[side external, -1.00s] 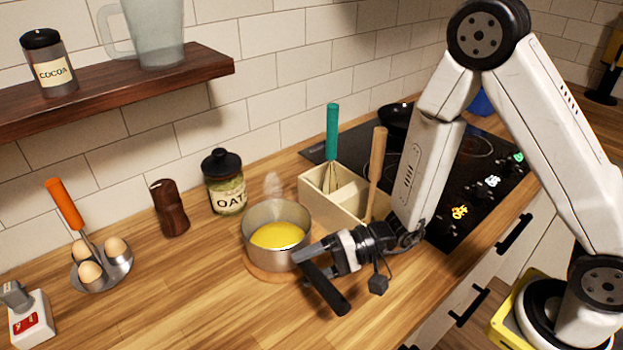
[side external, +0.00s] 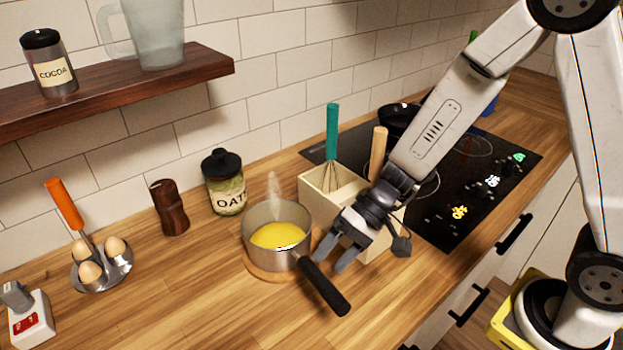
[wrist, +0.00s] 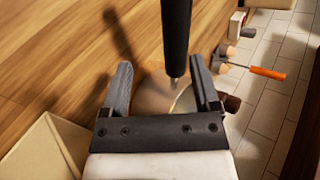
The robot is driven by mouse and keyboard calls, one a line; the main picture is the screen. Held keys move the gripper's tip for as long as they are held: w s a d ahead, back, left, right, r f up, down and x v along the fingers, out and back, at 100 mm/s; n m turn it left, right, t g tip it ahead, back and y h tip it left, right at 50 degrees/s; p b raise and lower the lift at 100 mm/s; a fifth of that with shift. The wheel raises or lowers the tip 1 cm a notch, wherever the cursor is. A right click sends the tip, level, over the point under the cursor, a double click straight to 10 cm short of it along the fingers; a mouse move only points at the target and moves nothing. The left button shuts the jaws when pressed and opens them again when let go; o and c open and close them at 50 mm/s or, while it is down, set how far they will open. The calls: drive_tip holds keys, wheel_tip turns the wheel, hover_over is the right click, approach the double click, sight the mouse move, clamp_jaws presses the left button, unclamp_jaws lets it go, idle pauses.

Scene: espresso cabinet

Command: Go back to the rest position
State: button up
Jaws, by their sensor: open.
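My gripper (side external: 332,259) is open and empty, its fingers pointing down and left just above and beside the saucepan's black handle (side external: 325,287). The steel saucepan (side external: 250,223) holds yellow liquid (side external: 277,235) and stands on a round wooden board (side external: 262,273) on the counter. In the wrist view, the gripper (wrist: 160,85) has its two fingers spread, with the black handle (wrist: 176,40) showing between and beyond them. Part of the pan lies behind the fingers in that view.
A wooden utensil box (side external: 312,195) with a green-handled whisk (side external: 332,135) stands close behind my gripper. The black cooktop (side external: 455,225) is at right. An oats jar (side external: 225,185), brown mill (side external: 169,208) and egg holder (side external: 100,278) stand left. The front counter is clear.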

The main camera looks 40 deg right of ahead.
drive_tip(key=s+d+h, duration=0.1)
drive_tip(key=d, duration=0.1)
drive_tip(key=s+d+h, duration=0.1)
drive_tip(key=d+h, duration=0.1)
drive_tip(key=s+d+n+g+h, duration=0.1)
drive_tip(key=s+d, duration=0.1)
drive_tip(key=shift+d+f+h, duration=0.2)
drive_tip(key=shift+f+h, duration=0.1)
drive_tip(key=shift+f, duration=0.1)
drive_tip(key=d+r+n+t+h, duration=0.1)
drive_tip(key=d+r+t+h, duration=0.1)
drive_tip(key=d+h, duration=0.3)
drive_tip(key=shift+d+r+t+h, duration=0.3)
drive_tip(key=shift+d+t, duration=0.1)
drive_tip(key=shift+d, duration=1.9)
drive_tip(key=shift+w, duration=0.1)
